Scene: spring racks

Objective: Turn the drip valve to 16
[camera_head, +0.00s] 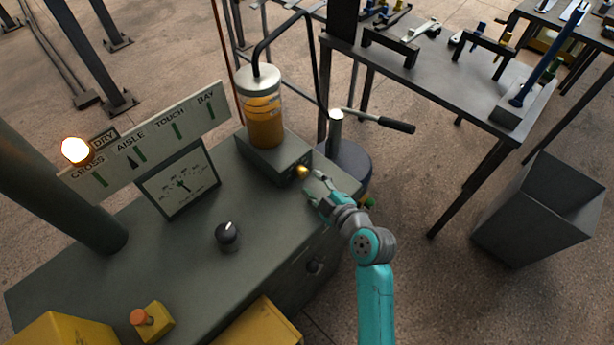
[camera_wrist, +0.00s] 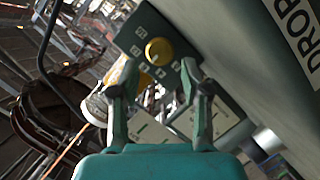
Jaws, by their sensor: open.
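The drip valve is a small round brass-yellow knob (camera_head: 302,171) on the front of the dark block (camera_head: 258,160) under an amber oil reservoir (camera_head: 264,117). In the wrist view the knob (camera_wrist: 159,51) sits on a dark plate with pale number marks around it.
A post with a black-handled lever (camera_head: 385,122) stands behind my gripper. A tool table (camera_head: 440,75) and grey bin (camera_head: 540,215) stand right.

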